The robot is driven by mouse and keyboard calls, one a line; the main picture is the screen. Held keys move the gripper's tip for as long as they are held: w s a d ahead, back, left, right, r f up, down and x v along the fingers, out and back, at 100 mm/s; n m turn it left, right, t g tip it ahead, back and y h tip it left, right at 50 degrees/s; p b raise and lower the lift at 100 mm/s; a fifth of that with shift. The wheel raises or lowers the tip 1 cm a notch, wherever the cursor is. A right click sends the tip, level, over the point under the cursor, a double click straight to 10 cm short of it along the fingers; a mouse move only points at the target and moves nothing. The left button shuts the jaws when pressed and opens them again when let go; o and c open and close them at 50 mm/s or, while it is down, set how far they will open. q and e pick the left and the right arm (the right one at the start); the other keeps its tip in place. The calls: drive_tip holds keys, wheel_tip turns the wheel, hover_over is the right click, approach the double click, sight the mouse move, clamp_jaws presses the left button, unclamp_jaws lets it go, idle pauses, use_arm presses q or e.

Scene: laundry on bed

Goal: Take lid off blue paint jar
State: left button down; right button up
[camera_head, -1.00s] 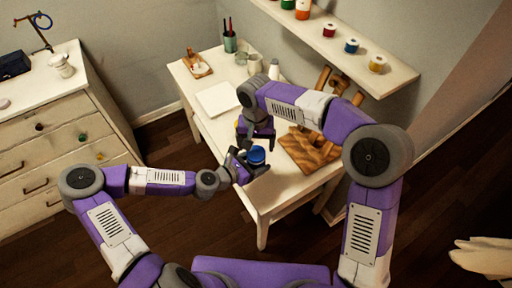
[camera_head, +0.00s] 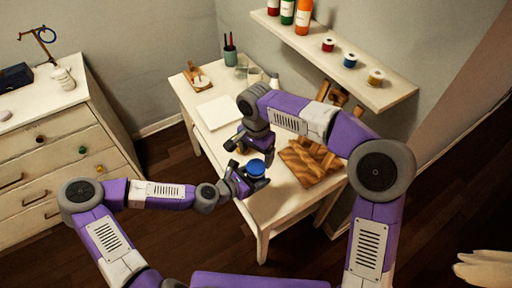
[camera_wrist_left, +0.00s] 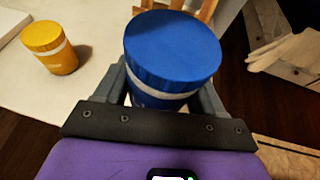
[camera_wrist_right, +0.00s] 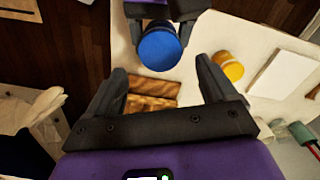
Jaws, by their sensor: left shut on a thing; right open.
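The blue paint jar (camera_head: 256,167) has its wide blue lid on, with a pale band below it in the left wrist view (camera_wrist_left: 172,50). My left gripper (camera_head: 248,178) is shut on the jar's body and holds it upright near the table's front edge. The lid faces up, clear of the fingers. My right gripper (camera_head: 247,142) is open and empty, close to the jar on its far side. In the right wrist view, the blue lid (camera_wrist_right: 159,48) lies beyond the open fingers (camera_wrist_right: 160,85), apart from them.
A yellow jar (camera_wrist_left: 50,48) stands on the white table (camera_head: 262,213). A wooden rack (camera_head: 308,160) lies at the table's right, and a white sheet (camera_head: 219,112) at its back left.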

sight(256, 166)
drive_tip(key=shift+f, duration=2.65)
drive_tip(key=c, duration=1.1)
drive_tip(key=n, duration=0.6)
drive_tip(key=shift+n, duration=0.4)
drive_tip(key=o, duration=1.2)
drive_tip(key=shift+r, duration=0.1)
